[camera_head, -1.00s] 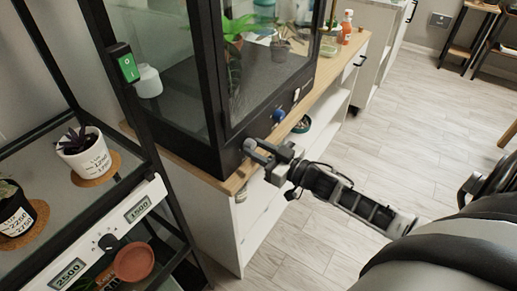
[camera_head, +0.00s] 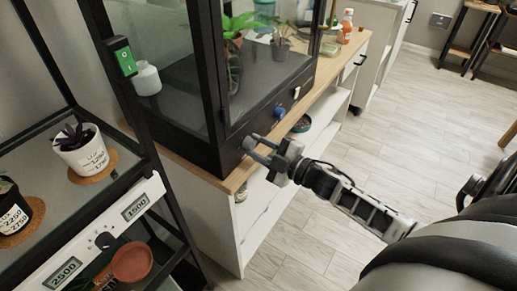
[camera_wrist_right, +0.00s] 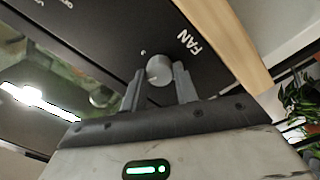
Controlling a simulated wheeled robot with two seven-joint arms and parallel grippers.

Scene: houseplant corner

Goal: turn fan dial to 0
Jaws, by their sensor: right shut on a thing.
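The fan dial (camera_wrist_right: 160,70) is a round grey knob on the black front panel of the glass cabinet, beside the white "FAN" lettering. In the wrist view it sits between both fingers of my right gripper (camera_wrist_right: 159,75), which is shut on it. In the head view the right gripper (camera_head: 259,149) is at the lower front panel (camera_head: 232,146), and its fingers mostly hide the dial. A small mark shows near the dial in the wrist view, too small to read surely; the dial's pointer is not clear. My left gripper is not in view.
A blue knob (camera_head: 279,113) and a white switch (camera_head: 296,93) sit farther along the panel. The wooden counter edge (camera_head: 238,180) runs just below.

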